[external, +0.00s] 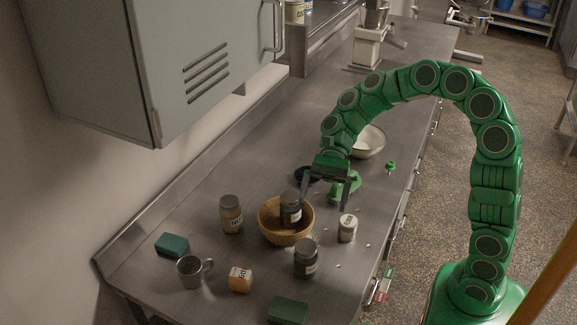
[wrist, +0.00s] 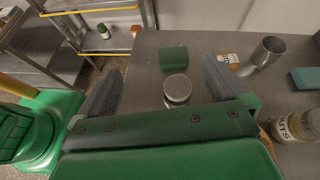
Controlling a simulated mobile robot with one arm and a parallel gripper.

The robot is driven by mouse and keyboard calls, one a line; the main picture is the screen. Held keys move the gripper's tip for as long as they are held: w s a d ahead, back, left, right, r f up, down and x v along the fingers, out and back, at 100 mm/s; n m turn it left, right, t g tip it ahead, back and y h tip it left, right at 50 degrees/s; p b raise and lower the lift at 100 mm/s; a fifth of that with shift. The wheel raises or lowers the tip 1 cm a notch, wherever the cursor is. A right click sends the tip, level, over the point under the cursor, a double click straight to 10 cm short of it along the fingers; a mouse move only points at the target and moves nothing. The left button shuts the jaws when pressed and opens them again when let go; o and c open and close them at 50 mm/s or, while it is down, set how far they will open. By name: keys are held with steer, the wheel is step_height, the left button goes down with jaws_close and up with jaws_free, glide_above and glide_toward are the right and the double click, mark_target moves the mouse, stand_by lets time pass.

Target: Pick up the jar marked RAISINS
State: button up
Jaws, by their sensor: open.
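No label in view reads clearly as RAISINS. A dark-lidded jar (external: 290,208) stands in the wooden bowl (external: 271,233); its label is too small to read. Another dark jar (external: 306,262) stands in front of the bowl, label unreadable. A grey-lidded jar, probably this one, shows between the fingers in the wrist view (wrist: 177,87). A pale-labelled jar (external: 347,230) stands right of the bowl, its lettering unclear. My gripper (external: 325,203) is open, fingers downward, near the bowl's back right side.
A metal mug (external: 190,272), an orange-and-white box (external: 240,280), a teal block (external: 173,245) and a green block (external: 288,311) lie at the counter's near end. A pale bowl (external: 368,143) stands behind my gripper. A wall cabinet (external: 205,65) overhangs the left side.

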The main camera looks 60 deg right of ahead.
steer(key=w+d+m+y, duration=0.1)
steer(key=w, duration=0.1)
glide_toward(302, 269)
steer(key=shift+s+d+r, duration=0.1)
steer(key=shift+d, duration=0.25)
steer(key=shift+s+d+r, duration=0.1)
steer(key=shift+d+r, duration=0.05)
steer(key=shift+d, duration=0.25)
steer(key=shift+a+f, duration=0.3)
steer(key=shift+a, duration=0.1)
steer(key=shift+w+x, duration=0.15)
steer(key=shift+x, duration=1.6)
steer(key=shift+w+x, duration=0.15)
steer(key=shift+x, duration=1.6)
steer(key=shift+c, duration=0.3)
steer(key=c, duration=1.3)
steer(key=shift+r, duration=0.1)
